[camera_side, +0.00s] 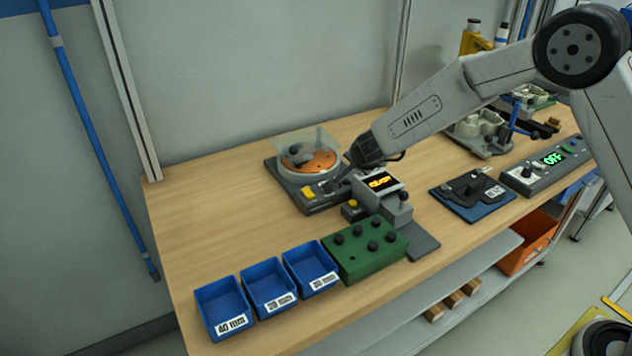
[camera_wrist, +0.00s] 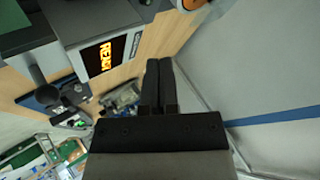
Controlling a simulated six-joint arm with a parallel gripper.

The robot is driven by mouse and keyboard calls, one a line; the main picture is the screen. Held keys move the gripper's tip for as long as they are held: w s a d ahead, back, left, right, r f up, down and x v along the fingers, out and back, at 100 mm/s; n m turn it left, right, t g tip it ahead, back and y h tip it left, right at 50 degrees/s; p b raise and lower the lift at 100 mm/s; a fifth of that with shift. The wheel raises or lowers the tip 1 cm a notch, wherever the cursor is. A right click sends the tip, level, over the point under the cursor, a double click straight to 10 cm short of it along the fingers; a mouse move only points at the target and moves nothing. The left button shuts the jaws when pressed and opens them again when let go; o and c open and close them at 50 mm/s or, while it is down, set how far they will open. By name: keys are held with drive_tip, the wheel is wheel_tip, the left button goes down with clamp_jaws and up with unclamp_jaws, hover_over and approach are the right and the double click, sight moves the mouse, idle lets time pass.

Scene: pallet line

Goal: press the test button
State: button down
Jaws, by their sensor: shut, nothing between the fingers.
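A dark grey device (camera_side: 325,206) with an orange disc (camera_side: 309,160) under a clear cover stands at the middle of the bench. A yellow button (camera_side: 308,193) sits on its front left. Another small yellow button (camera_side: 352,203) is by the grey display unit (camera_side: 398,212). I cannot tell by a label which is the test button. My gripper (camera_side: 332,184) is shut and empty, low over the device, right of the first button. In the wrist view its fingers (camera_wrist: 158,84) are together, and the display (camera_wrist: 105,55) appears to read READY. Contact cannot be told.
A green block with black knobs (camera_side: 362,263) and blue bins (camera_side: 270,287) stand at the front. A blue plate with a dark fixture (camera_side: 473,208) and a control box reading OFF (camera_side: 545,168) are at the right. The bench's left end is clear.

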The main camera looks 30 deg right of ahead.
sight(353, 204)
drive_tip(key=shift+f, duration=4.4)
drive_tip(key=shift+f, duration=0.9)
drive_tip(key=shift+r, duration=0.9)
drive_tip(key=shift+r, duration=0.2)
drive_tip(key=shift+r, duration=2.3)
